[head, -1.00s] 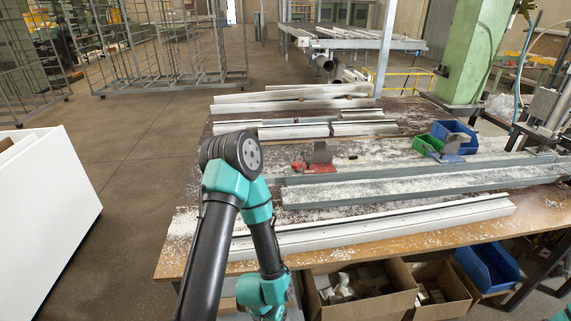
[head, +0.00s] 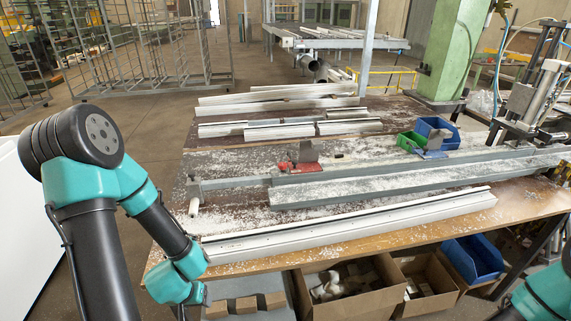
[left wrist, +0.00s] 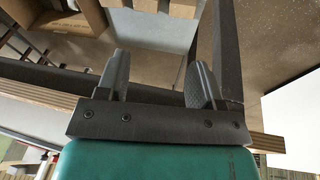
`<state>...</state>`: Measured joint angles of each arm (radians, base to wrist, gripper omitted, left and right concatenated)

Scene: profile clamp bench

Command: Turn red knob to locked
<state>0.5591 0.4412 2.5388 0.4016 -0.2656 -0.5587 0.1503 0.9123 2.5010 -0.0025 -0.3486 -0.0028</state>
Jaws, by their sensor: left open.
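A small red part (head: 288,167), which may be the red knob, sits at the left end of the grey clamp rail on the bench in the head view. An upright grey metal plate stands beside it. It is too small to read its turned position. In the left wrist view my left gripper (left wrist: 162,78) is open, with nothing between its two fingers. It points toward the underside of a wooden bench edge and cardboard boxes, and the red part does not show there. In the head view my left arm reaches down at the front left; its fingers are hidden. My right gripper is out of sight.
White profiles lie along the front (head: 350,228) and back of the bench (head: 505,213). Cardboard boxes (head: 352,303) and a blue bin (head: 473,260) sit below the front edge. A grey rail crosses the bench.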

